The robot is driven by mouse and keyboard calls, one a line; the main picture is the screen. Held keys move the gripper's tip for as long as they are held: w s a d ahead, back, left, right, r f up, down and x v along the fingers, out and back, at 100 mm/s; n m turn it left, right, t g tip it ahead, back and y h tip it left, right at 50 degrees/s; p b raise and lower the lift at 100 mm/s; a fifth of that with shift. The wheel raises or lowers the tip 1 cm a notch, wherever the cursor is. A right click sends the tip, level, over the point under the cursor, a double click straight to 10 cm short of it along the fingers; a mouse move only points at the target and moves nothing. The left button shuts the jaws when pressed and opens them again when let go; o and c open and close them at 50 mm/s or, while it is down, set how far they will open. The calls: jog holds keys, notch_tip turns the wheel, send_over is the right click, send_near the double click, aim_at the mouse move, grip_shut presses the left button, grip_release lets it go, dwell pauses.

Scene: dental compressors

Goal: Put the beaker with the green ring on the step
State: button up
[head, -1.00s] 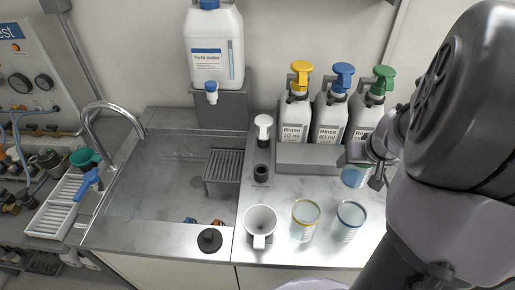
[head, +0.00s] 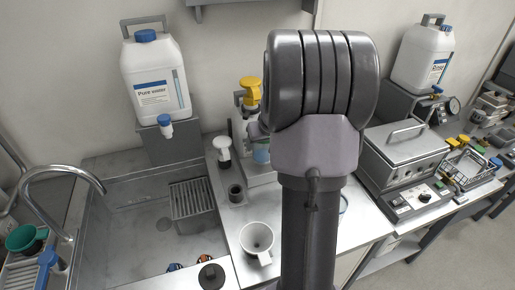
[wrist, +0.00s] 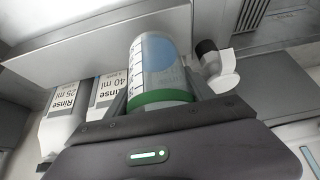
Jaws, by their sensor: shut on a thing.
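The beaker with the green ring (wrist: 160,75) is clear, with scale marks and a bluish patch, and fills the middle of the wrist view. My gripper (wrist: 162,92) is shut on it, one finger at each side near the green ring (wrist: 160,98). In the head view part of the beaker (head: 261,152) shows beside my arm, above the counter; my arm hides the rest and most of the gripper. A slatted metal step (head: 192,199) stands in the sink, to the left of the beaker, with nothing on it.
A white-topped brush or pump (head: 222,150) and a dark cup (head: 236,193) stand between step and beaker. A white funnel-like cup (head: 257,240) is at the counter's front. The pure water canister (head: 155,80) stands behind. My arm hides most rinse bottles. The sink floor (head: 130,230) is mostly clear.

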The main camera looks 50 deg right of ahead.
aim_at(258, 149)
jog(key=shift+w+f, duration=0.2)
jog(key=shift+w, duration=0.65)
notch_tip(258, 149, down, 4)
jog(key=shift+r+b, duration=0.15)
jog(key=shift+b, duration=1)
jog(key=shift+r, duration=0.2)
jog(key=shift+f, duration=0.1)
jog(key=o, duration=1.5)
